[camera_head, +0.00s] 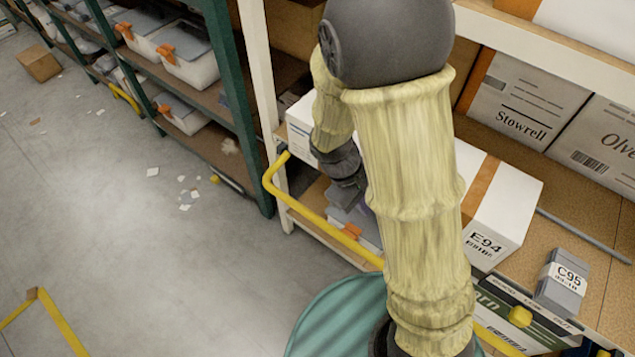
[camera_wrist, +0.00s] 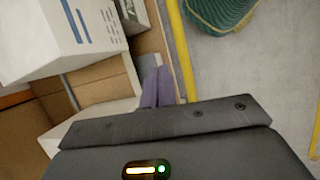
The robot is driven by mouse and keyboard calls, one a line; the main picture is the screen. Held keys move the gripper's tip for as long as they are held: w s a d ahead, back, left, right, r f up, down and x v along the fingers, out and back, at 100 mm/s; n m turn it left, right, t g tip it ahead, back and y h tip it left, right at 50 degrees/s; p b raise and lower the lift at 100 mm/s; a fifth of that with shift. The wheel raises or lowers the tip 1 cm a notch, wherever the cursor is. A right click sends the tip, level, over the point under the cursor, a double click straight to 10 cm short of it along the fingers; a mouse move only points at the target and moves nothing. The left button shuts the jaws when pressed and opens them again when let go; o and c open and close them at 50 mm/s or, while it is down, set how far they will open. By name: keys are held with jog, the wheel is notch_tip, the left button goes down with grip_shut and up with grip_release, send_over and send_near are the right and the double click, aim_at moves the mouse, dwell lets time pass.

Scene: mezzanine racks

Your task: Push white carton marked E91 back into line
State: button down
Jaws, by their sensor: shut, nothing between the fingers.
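No E91 label is readable in either view. A white carton (camera_head: 300,128) with printed lines stands on the shelf left of my arm, mostly hidden behind it; it may be the E91 carton. Another white carton marked E94 (camera_head: 484,246), with an orange tape band, stands right of my arm. In the wrist view a white carton (camera_wrist: 50,40) with blue bars fills the upper left; I cannot tell which it is. My gripper (camera_head: 346,196) points down at the shelf front, its tips partly hidden. In the wrist view its fingers (camera_wrist: 157,87) are together and empty, apart from the carton.
A yellow rail (camera_head: 315,218) runs along the shelf front. A grey box marked C95 (camera_head: 565,280) and a Stowrell carton (camera_head: 522,100) are at right. The aisle floor (camera_head: 110,230) at left is mostly free, with paper scraps.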

jog(key=w+a+f+n+t+h+b, duration=0.1)
jog(key=a+f+n+h, duration=0.1)
jog(key=f+n, duration=0.1)
jog(key=w+a+f+n+t+h+b, duration=0.1)
jog(key=f+n+t+h+b, duration=0.1)
jog(key=f+n, duration=0.1)
jog(key=w+a+f+n+t+h+b, duration=0.1)
jog(key=a+f+n+h+b, duration=0.1)
jog(key=f+n, duration=0.1)
jog(key=shift+w+a+f+h, duration=0.3)
jog(key=shift+w+f+h, duration=0.05)
jog(key=shift+f+h, duration=0.1)
jog(key=w+a+f+n+t+b, duration=0.2)
jog(key=a+f+n+t+b, duration=0.1)
jog(key=a+n+t, duration=0.7)
jog(key=a+t+b, duration=0.1)
jog(key=a, duration=0.2)
jog(key=shift+w+f, duration=0.2)
jog(key=shift+w, duration=0.1)
jog(key=x, duration=1.4)
jog(key=shift+w+a+r, duration=0.1)
jog(key=shift+a, duration=0.1)
